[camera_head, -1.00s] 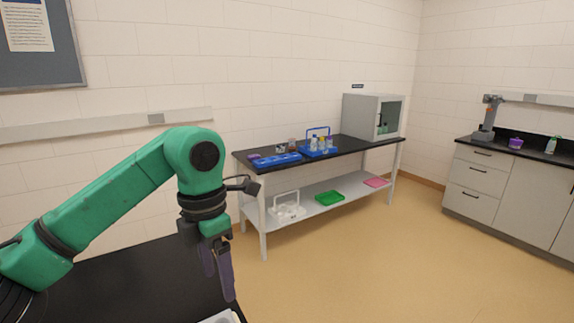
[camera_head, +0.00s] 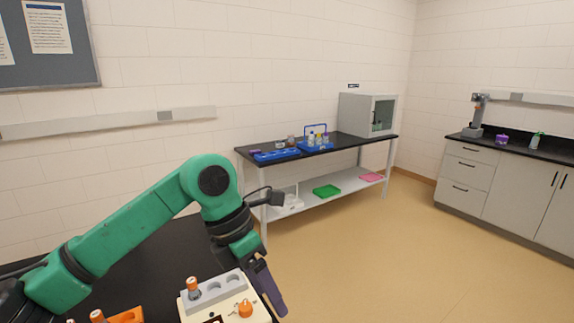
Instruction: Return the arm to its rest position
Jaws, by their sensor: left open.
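My left arm comes in from the left, green with black joints. Its left gripper (camera_head: 268,283) points down at the right edge of the near black bench, beside a cream-coloured device. The jaws are open and I see nothing between them. The fingers are seen nearly side-on and overlap. My right gripper is not in view.
The near black bench (camera_head: 165,258) carries a cream device (camera_head: 255,309) with a grey holder, a vial with an orange-brown cap (camera_head: 193,285) and an orange knob. An orange rack (camera_head: 128,316) shows at the bottom edge. A far bench (camera_head: 345,143) holds blue trays and a grey cabinet (camera_head: 368,114). The floor between is clear.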

